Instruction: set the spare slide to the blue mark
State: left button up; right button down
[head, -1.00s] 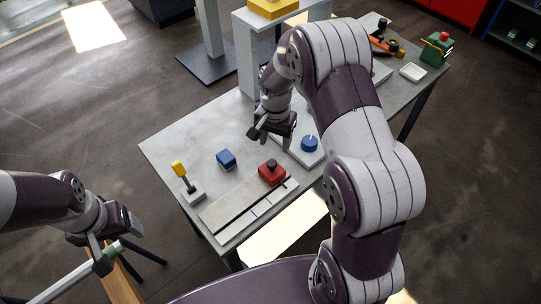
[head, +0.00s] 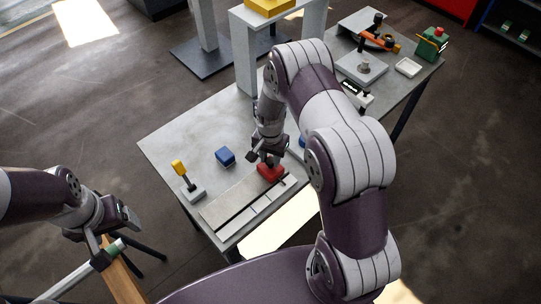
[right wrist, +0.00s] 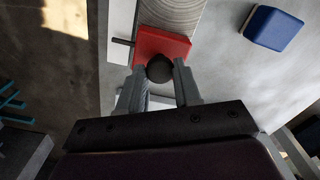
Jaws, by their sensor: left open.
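The spare slide, a red block (head: 270,172) with a black knob, sits at the far right end of a grey rail (head: 232,204) on the table. A pale strip (head: 253,210) with dark tick marks runs along the rail; I cannot make out a blue mark on it. My right gripper (head: 264,159) is over the slide. In the right wrist view its fingers (right wrist: 161,70) stand on either side of the black knob (right wrist: 160,68) of the red slide (right wrist: 165,45); whether they press on it is unclear. My left gripper (head: 116,238) is open at the left, beside the table.
A blue block (head: 225,157) and a yellow-handled lever (head: 183,175) stand near the rail. A grey frame (head: 246,60) stands behind.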

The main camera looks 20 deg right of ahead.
jog(key=s+a, duration=0.1)
jog(key=a, duration=0.3)
jog(key=s+a, duration=0.1)
jog(key=a, duration=0.3)
jog(key=s+a, duration=0.2)
jog(key=a, duration=0.2)
jog(key=shift+r, duration=0.15)
jog(key=shift+w+d, duration=0.1)
jog(key=c, duration=1)
grip_release()
jog(key=shift+o, duration=1.1)
jog(key=shift+r, duration=0.25)
notch_tip(320, 180, up, 12)
jog(key=b, duration=0.2)
jog(key=shift+b, duration=0.3)
